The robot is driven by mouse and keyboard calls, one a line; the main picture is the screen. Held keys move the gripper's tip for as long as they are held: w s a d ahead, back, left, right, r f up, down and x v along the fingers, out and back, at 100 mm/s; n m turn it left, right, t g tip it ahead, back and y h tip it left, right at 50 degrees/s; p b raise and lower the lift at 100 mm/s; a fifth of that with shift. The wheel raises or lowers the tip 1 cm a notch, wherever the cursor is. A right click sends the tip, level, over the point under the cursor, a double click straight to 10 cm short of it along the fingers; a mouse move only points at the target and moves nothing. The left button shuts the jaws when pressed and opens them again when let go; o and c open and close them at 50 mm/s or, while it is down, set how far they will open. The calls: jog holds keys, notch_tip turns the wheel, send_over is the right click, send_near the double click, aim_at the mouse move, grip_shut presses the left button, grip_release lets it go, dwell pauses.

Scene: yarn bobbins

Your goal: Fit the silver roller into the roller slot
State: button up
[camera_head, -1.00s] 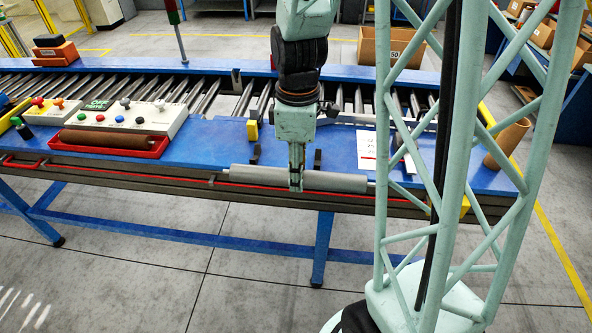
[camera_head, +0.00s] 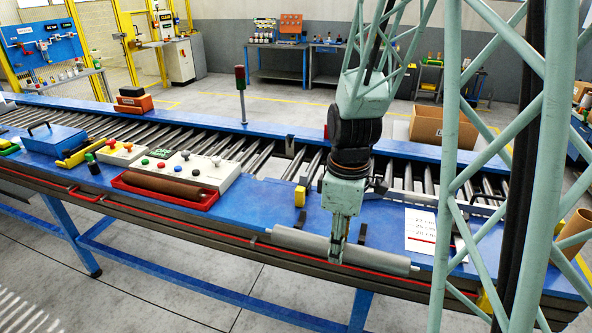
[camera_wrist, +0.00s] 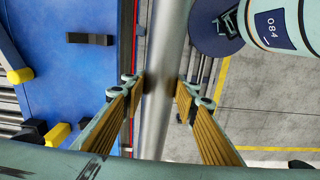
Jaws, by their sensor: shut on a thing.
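The silver roller (camera_head: 298,240) lies level along the front edge of the blue conveyor table, slightly tilted in the head view. My gripper (camera_head: 338,252) points down and is shut on the roller near its middle. In the wrist view the roller (camera_wrist: 163,50) runs between my gripper's two ribbed finger pads (camera_wrist: 158,98). Two black hooks stand just behind the roller on the table; one hook (camera_wrist: 90,38) shows in the wrist view, apart from the roller. A wider pale gap (camera_head: 284,162) shows among the conveyor rollers; I cannot tell for certain that it is the slot.
A red tray (camera_head: 205,201) holding a brown tube and a button panel (camera_head: 199,169) stand left on the table. A yellow block (camera_head: 300,196) is near my gripper. A white printed sheet (camera_head: 424,222) lies to the right. A cardboard box (camera_head: 425,125) stands behind.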

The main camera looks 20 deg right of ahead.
jog(key=w+a+r+m+b, duration=0.2)
jog(key=w+a+m+b, duration=0.2)
jog(key=w, duration=0.9)
jog(key=w+a+r+m+b, duration=0.2)
jog(key=w+a+m, duration=0.3)
jog(key=w, duration=0.7)
jog(key=shift+w+a+b, duration=0.4)
jog(key=shift+a+b, duration=0.45)
jog(key=shift+a, duration=0.35)
jog(key=shift+w, duration=0.15)
